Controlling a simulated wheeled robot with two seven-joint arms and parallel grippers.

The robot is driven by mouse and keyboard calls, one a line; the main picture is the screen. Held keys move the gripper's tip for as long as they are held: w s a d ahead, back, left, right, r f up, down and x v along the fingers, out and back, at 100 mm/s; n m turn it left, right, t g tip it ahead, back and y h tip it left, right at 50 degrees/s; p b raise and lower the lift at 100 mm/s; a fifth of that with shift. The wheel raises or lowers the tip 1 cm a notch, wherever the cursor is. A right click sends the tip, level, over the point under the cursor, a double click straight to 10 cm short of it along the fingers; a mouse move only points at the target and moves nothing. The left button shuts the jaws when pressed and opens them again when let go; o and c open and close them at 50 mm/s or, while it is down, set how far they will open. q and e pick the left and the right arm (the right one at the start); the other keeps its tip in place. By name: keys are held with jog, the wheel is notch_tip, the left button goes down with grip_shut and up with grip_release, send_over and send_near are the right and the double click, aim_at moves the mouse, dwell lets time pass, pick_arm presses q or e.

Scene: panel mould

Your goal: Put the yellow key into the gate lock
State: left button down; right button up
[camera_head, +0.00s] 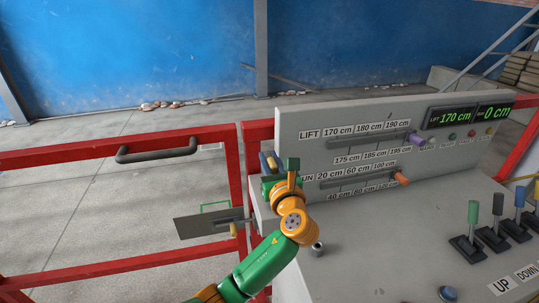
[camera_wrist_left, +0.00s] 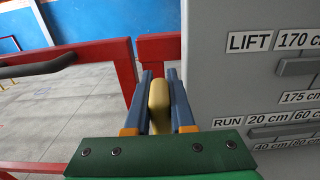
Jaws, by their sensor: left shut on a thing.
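My left gripper (camera_head: 268,162) is shut on the yellow key (camera_wrist_left: 158,106). In the left wrist view the key stands between the two blue fingers of the left gripper (camera_wrist_left: 158,100). The key is held in front of the grey panel's left edge, close to the red gate posts. The red gate (camera_head: 120,150) has a flat metal plate (camera_head: 190,228) with a green outline near its right post, and a small yellow piece shows at its right end. I cannot tell whether this is the lock; no keyhole shows clearly. My right gripper is not in view.
The grey control panel (camera_head: 300,118) stands right of the gate, with an orange slider knob (camera_head: 401,178) and a purple one (camera_head: 416,138). Several levers stand on the console (camera_head: 390,255). A dark handle (camera_head: 155,150) is on the gate's top rail.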

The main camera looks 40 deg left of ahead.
pick_arm(q)
jog(key=shift+f, duration=0.55)
jog(key=shift+r, duration=0.15)
jog(key=shift+p, duration=0.35)
dwell(0.5)
jog(key=shift+p, duration=0.45)
dwell(0.3)
jog(key=shift+p, duration=0.45)
